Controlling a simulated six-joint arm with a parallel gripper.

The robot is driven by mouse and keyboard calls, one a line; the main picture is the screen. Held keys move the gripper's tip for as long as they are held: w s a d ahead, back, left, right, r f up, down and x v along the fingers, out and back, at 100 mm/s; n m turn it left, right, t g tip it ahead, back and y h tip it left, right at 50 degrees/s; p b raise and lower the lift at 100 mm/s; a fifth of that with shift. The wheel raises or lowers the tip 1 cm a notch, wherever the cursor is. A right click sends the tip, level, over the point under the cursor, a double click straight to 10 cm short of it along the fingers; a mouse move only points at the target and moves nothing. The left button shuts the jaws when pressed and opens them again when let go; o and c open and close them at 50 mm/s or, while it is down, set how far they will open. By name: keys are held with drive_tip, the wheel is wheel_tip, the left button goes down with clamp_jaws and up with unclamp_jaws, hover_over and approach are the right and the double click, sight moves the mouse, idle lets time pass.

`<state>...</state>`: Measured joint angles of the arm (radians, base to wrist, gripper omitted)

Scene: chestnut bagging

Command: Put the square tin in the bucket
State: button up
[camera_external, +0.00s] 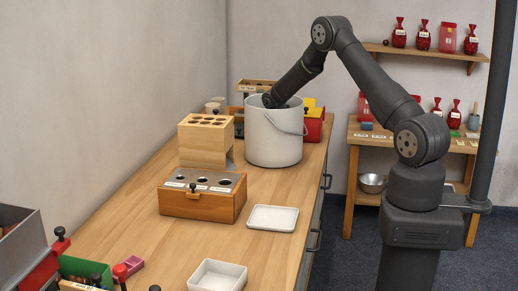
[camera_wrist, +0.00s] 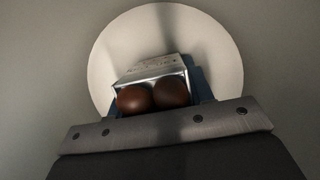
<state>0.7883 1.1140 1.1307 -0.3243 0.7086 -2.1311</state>
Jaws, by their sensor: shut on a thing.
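The bucket (camera_external: 272,140) is a tall pale grey pail with a wire handle, standing upright toward the far end of the wooden counter. My wrist goes down into its mouth, and its wall hides my gripper in the external view. In the wrist view my gripper (camera_wrist: 160,85) is shut on the square tin (camera_wrist: 152,68), a small silvery metal box with blue finger pads beside it. Two brown chestnuts (camera_wrist: 134,99) show at the tin's open side. The bucket's round pale floor (camera_wrist: 108,60) lies beyond the tin; I cannot tell whether they touch.
A wooden block with holes (camera_external: 206,136) and an orange-brown wooden box (camera_external: 190,204) stand left of the bucket. Red and yellow containers (camera_external: 314,122) stand close behind its right side. A flat white tray (camera_external: 262,218) and a white dish (camera_external: 205,278) lie nearer, with bare counter around them.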

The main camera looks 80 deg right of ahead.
drive_tip(key=o, duration=1)
drive_tip(key=shift+f, duration=0.1)
drive_tip(key=shift+o, duration=0.2)
drive_tip(key=v, duration=1.2)
